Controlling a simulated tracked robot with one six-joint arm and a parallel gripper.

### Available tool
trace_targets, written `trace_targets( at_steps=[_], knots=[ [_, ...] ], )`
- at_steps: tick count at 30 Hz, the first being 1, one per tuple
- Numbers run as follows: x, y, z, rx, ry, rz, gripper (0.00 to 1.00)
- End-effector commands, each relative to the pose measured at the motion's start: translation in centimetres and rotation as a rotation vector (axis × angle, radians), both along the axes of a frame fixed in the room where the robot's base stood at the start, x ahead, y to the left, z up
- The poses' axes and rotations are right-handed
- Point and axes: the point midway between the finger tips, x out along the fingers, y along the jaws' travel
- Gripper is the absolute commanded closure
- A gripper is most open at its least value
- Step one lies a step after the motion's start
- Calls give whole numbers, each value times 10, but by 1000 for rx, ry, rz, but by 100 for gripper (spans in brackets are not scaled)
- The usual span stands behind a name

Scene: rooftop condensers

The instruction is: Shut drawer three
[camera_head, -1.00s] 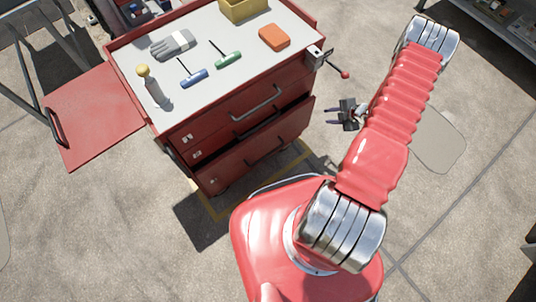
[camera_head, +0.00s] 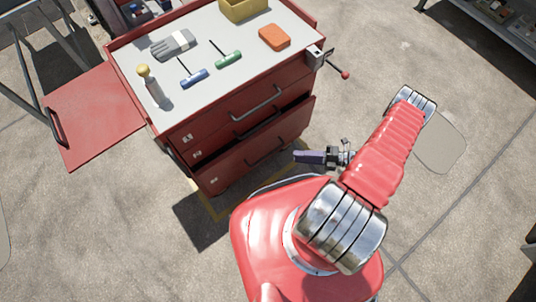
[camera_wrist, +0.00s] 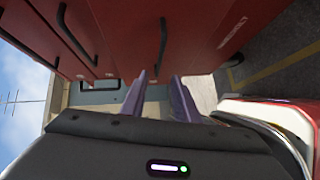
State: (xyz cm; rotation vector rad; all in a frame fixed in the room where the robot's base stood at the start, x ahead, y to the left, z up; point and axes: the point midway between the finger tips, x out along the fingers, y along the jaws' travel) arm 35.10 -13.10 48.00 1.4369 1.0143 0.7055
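The red tool cart (camera_head: 165,122) has a stack of drawers on its front. Drawer three (camera_head: 225,178), the lowest, stands out past the drawers above, with a dark gap behind its top edge. Its bar handle (camera_head: 266,150) is on the front face. My gripper (camera_head: 296,157) is just right of and in front of drawer three's right end; contact cannot be told. In the wrist view my gripper's two purple fingers (camera_wrist: 160,75) are apart with nothing between them. Red drawer fronts (camera_wrist: 200,30) with dark handles (camera_wrist: 162,45) fill the top of that view.
The cart top carries a grey glove (camera_head: 174,44), blue (camera_head: 194,78) and green (camera_head: 228,59) T-handled tools, an orange block (camera_head: 274,37) and a yellow bin (camera_head: 243,8). A vise (camera_head: 318,57) with a lever juts from its right corner.

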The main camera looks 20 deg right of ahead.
Motion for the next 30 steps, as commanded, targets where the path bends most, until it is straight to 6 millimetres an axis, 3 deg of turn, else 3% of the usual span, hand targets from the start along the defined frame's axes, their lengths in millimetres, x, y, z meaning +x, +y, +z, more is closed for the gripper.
trace_targets(
  at_steps=[11, 30],
  knots=[
    [5, 10, -2, -1, 3, 1, 72],
    [39, 80, -13, 0, 5, 1, 72]
  ],
)
